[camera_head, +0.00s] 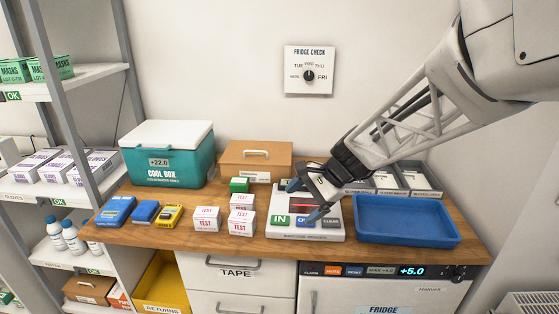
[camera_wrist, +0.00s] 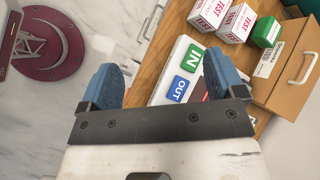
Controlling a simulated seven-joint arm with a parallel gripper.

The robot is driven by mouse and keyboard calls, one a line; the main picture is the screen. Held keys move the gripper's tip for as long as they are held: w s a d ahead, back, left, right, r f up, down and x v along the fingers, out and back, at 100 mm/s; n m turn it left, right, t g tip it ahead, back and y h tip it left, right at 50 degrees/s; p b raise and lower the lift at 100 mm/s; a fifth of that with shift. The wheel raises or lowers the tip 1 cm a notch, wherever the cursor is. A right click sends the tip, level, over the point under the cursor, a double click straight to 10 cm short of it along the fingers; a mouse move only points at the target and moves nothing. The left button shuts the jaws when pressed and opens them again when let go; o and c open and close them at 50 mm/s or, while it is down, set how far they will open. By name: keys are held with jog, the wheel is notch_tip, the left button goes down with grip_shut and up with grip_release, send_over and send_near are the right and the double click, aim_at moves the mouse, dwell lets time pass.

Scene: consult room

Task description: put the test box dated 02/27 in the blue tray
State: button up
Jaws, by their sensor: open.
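Several white test boxes with red TEST print (camera_head: 207,218) stand on the wooden counter, left of the barcode checker. Their dates are too small to read, so I cannot tell which is 02/27. Two of them also show at the top of the wrist view (camera_wrist: 208,14). The blue tray (camera_head: 408,238) lies on the counter at the right and looks empty. My gripper (camera_head: 304,200) is above the checker, between the boxes and the tray. In the wrist view its blue fingers (camera_wrist: 163,85) are apart with nothing held between them.
The checker (camera_head: 304,236) has IN, OUT and CLEAR buttons. A small green box (camera_head: 239,185) stands behind the test boxes. A teal cool box (camera_head: 170,155), a brown case (camera_head: 256,157), a yellow device (camera_head: 168,215) and blue packs are at the left. Grey bins (camera_head: 420,178) stand behind the tray.

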jog(key=w+a+f+m+y, duration=0.35)
jog(key=w+a+f, duration=0.2)
jog(key=w, duration=0.35)
jog(key=m+y, duration=0.2)
jog(key=m, duration=0.3)
send_near(247, 199)
jog(key=shift+t, duration=0.4)
jog(key=x, duration=0.4)
jog(key=shift+s+a+r, duration=0.1)
jog(key=shift+x, duration=1.25)
jog(key=shift+x, duration=2.6)
